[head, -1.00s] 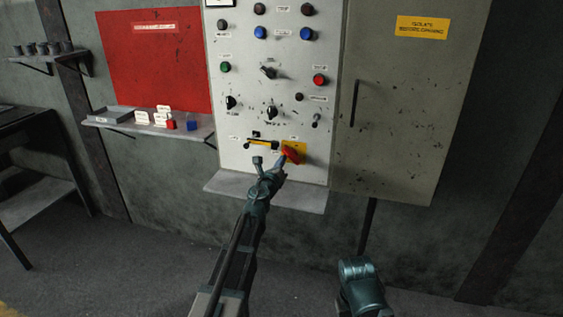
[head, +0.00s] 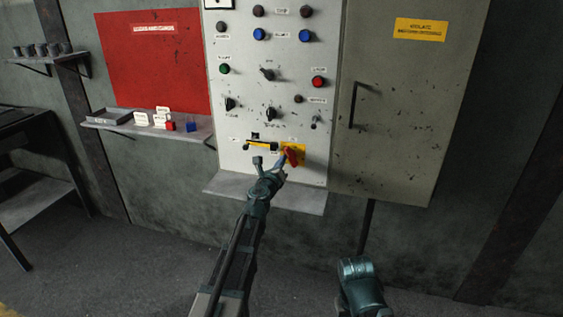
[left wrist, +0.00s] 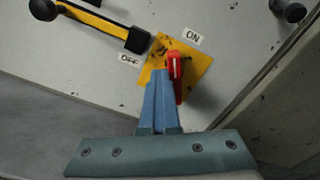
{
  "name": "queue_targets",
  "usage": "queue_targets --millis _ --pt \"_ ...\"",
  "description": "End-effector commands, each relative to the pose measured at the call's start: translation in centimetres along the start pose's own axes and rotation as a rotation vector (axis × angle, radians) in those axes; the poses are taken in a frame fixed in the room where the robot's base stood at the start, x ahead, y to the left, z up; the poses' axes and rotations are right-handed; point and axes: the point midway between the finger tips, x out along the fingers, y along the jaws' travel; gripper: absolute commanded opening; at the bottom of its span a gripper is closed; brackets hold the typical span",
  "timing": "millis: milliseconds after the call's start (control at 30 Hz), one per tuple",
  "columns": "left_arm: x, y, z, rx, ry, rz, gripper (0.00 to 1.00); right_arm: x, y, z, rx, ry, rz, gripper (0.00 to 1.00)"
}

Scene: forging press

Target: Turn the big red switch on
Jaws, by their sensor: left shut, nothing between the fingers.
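The big red switch (head: 292,157) sits on a yellow plate at the bottom of the light panel. In the left wrist view its red handle (left wrist: 175,75) points up the picture, between the OFF label (left wrist: 128,59) on the left and the ON label (left wrist: 194,38) on the right, nearer ON. My left gripper (head: 281,161) is shut and empty. In the left wrist view its blue fingers (left wrist: 160,76) lie against or very close to the handle's left side and hide part of it. Only part of my right arm shows, at the lower right of the head view; its gripper does not.
A black-and-yellow lever (left wrist: 105,25) is left of the switch. A ledge (head: 265,192) juts out below the panel. A grey cabinet door (head: 395,120) stands to the right. A shelf with small blocks (head: 140,127) is at the left.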

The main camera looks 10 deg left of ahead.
Motion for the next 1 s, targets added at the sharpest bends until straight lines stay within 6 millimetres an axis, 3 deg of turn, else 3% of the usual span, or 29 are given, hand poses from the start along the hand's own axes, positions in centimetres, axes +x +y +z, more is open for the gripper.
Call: queue_targets --millis 1000 --pt "-1.0 -1.3 0.5 -0.001 0.004 -0.007 0.00 -1.0 0.1 0.1 0.000 0.000 0.000 0.50"
